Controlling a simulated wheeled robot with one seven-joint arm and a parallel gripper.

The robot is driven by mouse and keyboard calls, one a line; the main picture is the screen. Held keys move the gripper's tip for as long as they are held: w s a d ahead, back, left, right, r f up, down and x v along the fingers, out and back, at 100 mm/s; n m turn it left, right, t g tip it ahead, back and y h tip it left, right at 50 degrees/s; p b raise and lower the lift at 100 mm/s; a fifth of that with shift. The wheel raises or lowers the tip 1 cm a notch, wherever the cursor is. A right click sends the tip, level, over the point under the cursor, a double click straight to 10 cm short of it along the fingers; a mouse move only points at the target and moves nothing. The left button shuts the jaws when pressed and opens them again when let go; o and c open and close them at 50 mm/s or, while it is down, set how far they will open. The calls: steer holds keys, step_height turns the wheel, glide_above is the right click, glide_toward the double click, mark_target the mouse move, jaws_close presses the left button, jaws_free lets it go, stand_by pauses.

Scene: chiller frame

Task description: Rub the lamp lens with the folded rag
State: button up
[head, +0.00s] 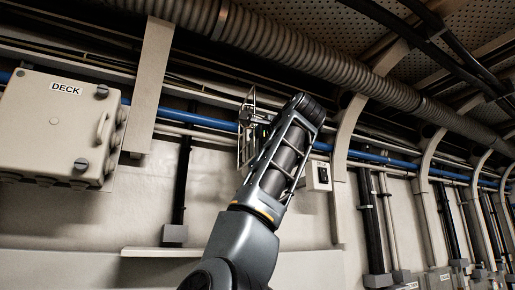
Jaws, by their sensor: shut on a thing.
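A small metal cage-like frame (246,130) shows on the wall just left of my arm, in front of the blue pipe. It may be the guard of the lamp, but my arm covers its right side and I cannot make out a lens. My arm rises from the bottom middle and bends at the top, close beside this frame. My gripper is hidden behind the arm, and so is the folded rag. I cannot tell whether anything touches the lens.
A cream box marked DECK (55,125) stands out from the wall at left. A narrow ledge (160,252) sits low beside my arm. A small switch box (318,176) is right of the arm. A ribbed duct (290,45) and curved frames cross above.

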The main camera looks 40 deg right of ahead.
steer(key=d, duration=0.2)
steer(key=s+d, duration=0.1)
steer(key=shift+d, duration=0.4)
steer(key=shift+a, duration=0.1)
steer(key=shift+w+a, duration=0.25)
steer(key=shift+a, duration=0.35)
steer(key=shift+w+a, duration=0.2)
steer(key=shift+a, duration=0.45)
steer(key=shift+w+a, duration=0.25)
steer(key=shift+a, duration=0.35)
steer(key=b+v, duration=0.2)
steer(key=v, duration=0.4)
steer(key=shift+s+d, duration=0.1)
